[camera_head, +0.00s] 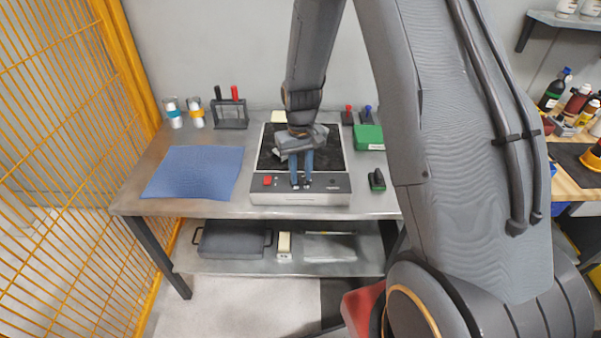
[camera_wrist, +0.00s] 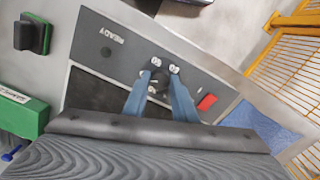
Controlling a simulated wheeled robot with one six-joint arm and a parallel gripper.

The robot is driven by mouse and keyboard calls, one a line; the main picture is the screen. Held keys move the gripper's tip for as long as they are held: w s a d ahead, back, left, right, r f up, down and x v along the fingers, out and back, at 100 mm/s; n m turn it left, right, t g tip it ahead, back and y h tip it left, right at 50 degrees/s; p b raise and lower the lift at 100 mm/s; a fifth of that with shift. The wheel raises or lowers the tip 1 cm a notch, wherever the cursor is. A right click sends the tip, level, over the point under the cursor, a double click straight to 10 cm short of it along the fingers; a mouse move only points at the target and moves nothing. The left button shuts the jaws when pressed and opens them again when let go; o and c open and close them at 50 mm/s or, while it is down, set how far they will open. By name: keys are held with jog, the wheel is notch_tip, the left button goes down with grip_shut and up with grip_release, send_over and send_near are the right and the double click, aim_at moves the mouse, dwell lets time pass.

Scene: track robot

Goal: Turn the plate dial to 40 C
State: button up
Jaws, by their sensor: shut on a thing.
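The hot plate (camera_head: 300,198) stands on the grey bench, with a dark square top and a grey front panel. The panel carries a red switch (camera_head: 267,181), also seen in the wrist view (camera_wrist: 207,102). My gripper (camera_head: 301,185) points down at the middle of the panel. In the wrist view its two blue fingers (camera_wrist: 161,75) are shut on the dark plate dial (camera_wrist: 159,78), one finger on each side. The fingers partly hide the dial, and I cannot read its setting. "READY" is printed on the panel beside a dark round spot (camera_wrist: 105,51).
A blue mat (camera_head: 195,172) lies left of the plate. A green box (camera_head: 368,136) and a small black-and-green block (camera_head: 377,181) are at the right. Canisters and a rack (camera_head: 231,113) stand behind. A yellow mesh fence (camera_head: 60,130) borders the left.

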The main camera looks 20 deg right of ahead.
aim_at(301, 177)
jog(key=shift+w+r, duration=0.1)
jog(key=o, duration=1)
jog(key=shift+o, duration=0.2)
jog(key=shift+r+b, duration=0.95)
jog(key=shift+r, duration=2.9)
jog(key=s+r, duration=0.2)
jog(key=s, duration=0.7)
jog(key=s+r+t, duration=0.1)
jog(key=s+r, duration=0.2)
jog(key=s, duration=0.6)
jog(key=shift+a, duration=0.3)
